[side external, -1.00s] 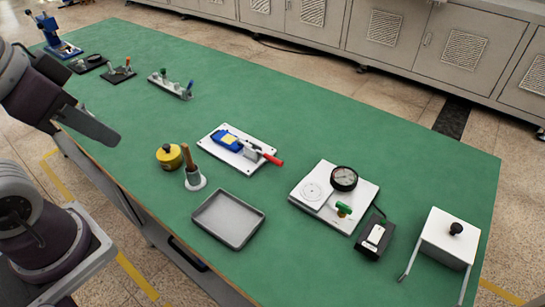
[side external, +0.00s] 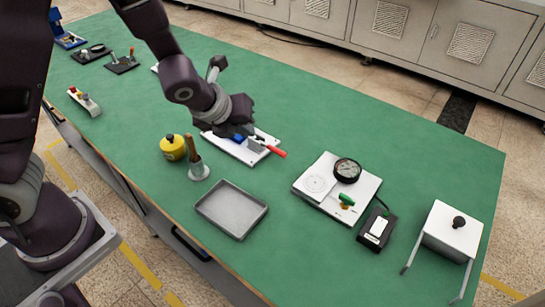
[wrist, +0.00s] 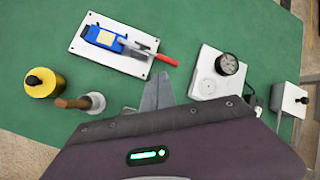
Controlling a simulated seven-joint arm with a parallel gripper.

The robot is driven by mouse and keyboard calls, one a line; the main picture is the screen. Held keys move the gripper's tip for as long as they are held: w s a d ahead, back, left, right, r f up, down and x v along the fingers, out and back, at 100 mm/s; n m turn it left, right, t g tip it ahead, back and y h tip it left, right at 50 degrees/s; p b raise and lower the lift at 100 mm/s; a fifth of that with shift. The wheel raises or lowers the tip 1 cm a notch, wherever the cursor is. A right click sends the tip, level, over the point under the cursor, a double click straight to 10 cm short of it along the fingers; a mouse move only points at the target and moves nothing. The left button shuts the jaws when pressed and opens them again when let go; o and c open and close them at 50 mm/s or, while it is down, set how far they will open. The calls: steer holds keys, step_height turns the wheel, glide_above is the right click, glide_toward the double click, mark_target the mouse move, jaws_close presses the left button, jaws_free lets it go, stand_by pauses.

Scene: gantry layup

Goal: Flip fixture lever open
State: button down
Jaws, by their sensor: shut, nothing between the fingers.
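The fixture is a white plate (side external: 236,150) with a blue block (wrist: 102,38) and a grey clamp with a red-handled lever (side external: 276,151). In the wrist view the plate (wrist: 84,47) lies at upper middle, and the red handle (wrist: 167,60) sticks out past its right edge, lying low. My gripper (side external: 243,131) is over the fixture in the side view and hides part of the block. In the wrist view its fingers (wrist: 158,90) are together and empty, just below the red handle in the picture. I cannot tell whether they touch it.
A yellow pot (side external: 173,147) and a wooden-handled tool in a grey holder (side external: 198,171) stand left of the fixture. A grey tray (side external: 231,208) lies in front. A dial gauge plate (side external: 322,190), a black box (side external: 375,230) and a white box (side external: 450,236) are on the right.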

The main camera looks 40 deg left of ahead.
mark_target(277, 151)
step_height(277, 151, down, 6)
steer(key=w+d+m, duration=0.1)
steer(key=d+m, duration=0.1)
steer(key=m, duration=0.5)
steer(key=shift+h, duration=0.3)
steer(key=shift+w, duration=0.1)
steer(key=x, duration=1)
steer(key=shift+r, duration=0.1)
